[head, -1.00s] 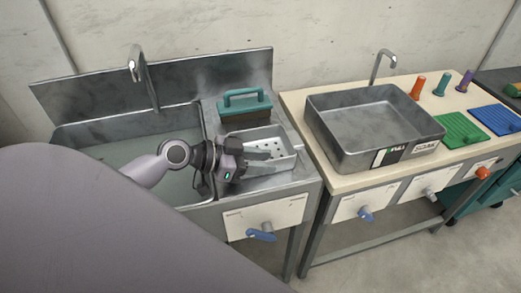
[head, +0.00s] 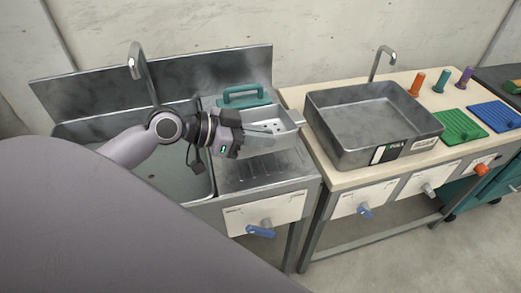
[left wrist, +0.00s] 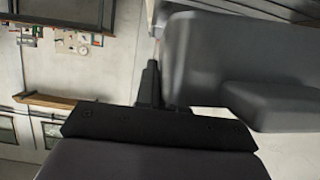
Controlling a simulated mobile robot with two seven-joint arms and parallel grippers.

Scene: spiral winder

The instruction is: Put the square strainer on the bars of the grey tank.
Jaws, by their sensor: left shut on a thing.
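The square strainer (head: 287,117), a pale grey metal box with holes in its floor, is in the head view above the ribbed drainboard beside the sink. My left gripper (head: 262,134) is shut on it, and its fingers hide part of the near side. The strainer appears raised clear of the drainboard. The grey tank (head: 350,148), a rectangular metal tub with a label on its front, stands on the pale worktop to the right. Its inside looks empty; I cannot make out bars on it. My right gripper is not in view. The left wrist view does not clearly show the strainer.
A teal-handled block (head: 243,96) stands behind the strainer. The sink (head: 90,133) is at left. A tap (head: 382,62) rises behind the tank. A narrow gap separates the two benches.

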